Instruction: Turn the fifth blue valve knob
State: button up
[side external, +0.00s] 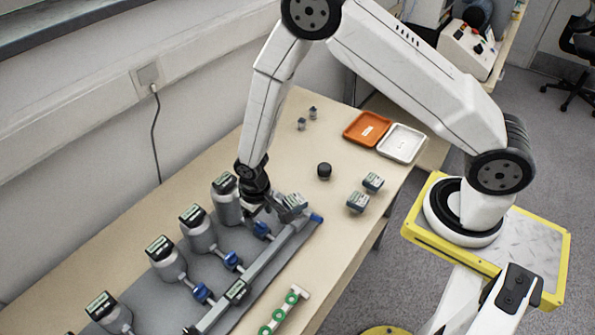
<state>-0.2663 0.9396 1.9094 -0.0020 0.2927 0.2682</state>
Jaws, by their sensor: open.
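A row of blue valve knobs runs along the grey rig (150,290) in the side external view. One blue knob (203,293) is at lower left, another (232,260) is nearer the middle, and a third (262,229) is just below my gripper. A blue piece (316,218) sits at the far right end of the metal rail (262,270). My gripper (272,207) is open and points down over the far end of the rig, close above the nearest blue knob. I cannot tell whether it touches the knob. The picture does not show clearly which knob is the fifth.
Grey canisters with labelled tops, such as one (197,228), stand behind the knobs. A black knob (324,170), small labelled boxes (358,202), an orange tray (367,129) and a white tray (401,143) are farther right. A strip with green rings (285,310) lies in front.

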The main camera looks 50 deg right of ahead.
aim_at(261, 226)
jog(key=shift+f, duration=1.35)
grip_shut()
